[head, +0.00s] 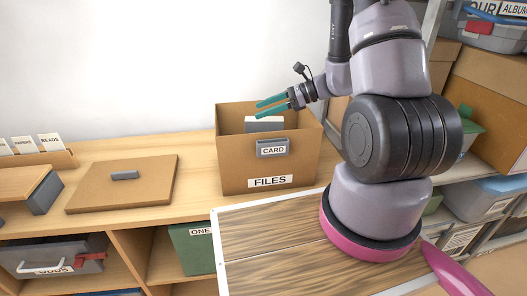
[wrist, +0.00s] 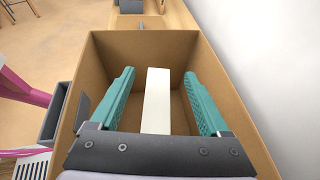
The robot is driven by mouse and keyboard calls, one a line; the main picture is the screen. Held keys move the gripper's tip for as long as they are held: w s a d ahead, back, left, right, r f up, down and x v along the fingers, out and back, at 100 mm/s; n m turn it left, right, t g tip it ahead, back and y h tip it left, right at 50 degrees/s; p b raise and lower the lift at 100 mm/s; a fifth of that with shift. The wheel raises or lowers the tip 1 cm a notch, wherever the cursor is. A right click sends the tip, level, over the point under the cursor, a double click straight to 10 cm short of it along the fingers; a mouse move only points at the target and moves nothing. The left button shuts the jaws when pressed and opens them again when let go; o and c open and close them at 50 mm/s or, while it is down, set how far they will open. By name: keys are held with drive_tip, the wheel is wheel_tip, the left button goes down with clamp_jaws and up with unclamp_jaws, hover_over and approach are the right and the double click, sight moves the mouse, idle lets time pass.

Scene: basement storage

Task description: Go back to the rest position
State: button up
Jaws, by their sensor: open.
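My gripper (head: 272,102) has two teal fingers and is at the top of an open cardboard box (head: 235,165) labelled FILES. In the wrist view my gripper (wrist: 160,95) is open, with one finger on each side of a white upright block (wrist: 158,82) and a gap on both sides. The block's lighter top edge also shows in the head view (head: 264,124), inside the box below the fingers. The box walls (wrist: 75,110) surround the fingers in the wrist view. The block's lower part is hidden in the box.
A cardboard lid (head: 122,190) with a grey handle lies left of the box. A card tray (head: 45,160) stands at far left. A grey holder labelled CARD (head: 272,148) sticks out from the box front. Shelves with boxes (head: 490,120) stand at the right.

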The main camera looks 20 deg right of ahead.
wheel_tip(320, 180, up, 6)
drive_tip(key=shift+s+f, duration=0.1)
drive_tip(key=shift+f, duration=0.1)
drive_tip(key=s+a+r+n+g+h, duration=0.1)
drive_tip(key=s+r+n+g+h, duration=0.25)
drive_tip(key=s+r+n, duration=0.6)
drive_tip(key=s+d+r+n+t+h, duration=0.3)
drive_tip(key=r+h, duration=0.1)
drive_tip(key=r, duration=0.1)
drive_tip(key=s+d+r+n+t+h, duration=0.3)
drive_tip(key=r+n+t, duration=0.1)
drive_tip(key=r, duration=0.2)
drive_tip(key=shift+s+r+h, duration=0.3)
drive_tip(key=shift+h, duration=0.05)
drive_tip(key=shift+d, duration=0.15)
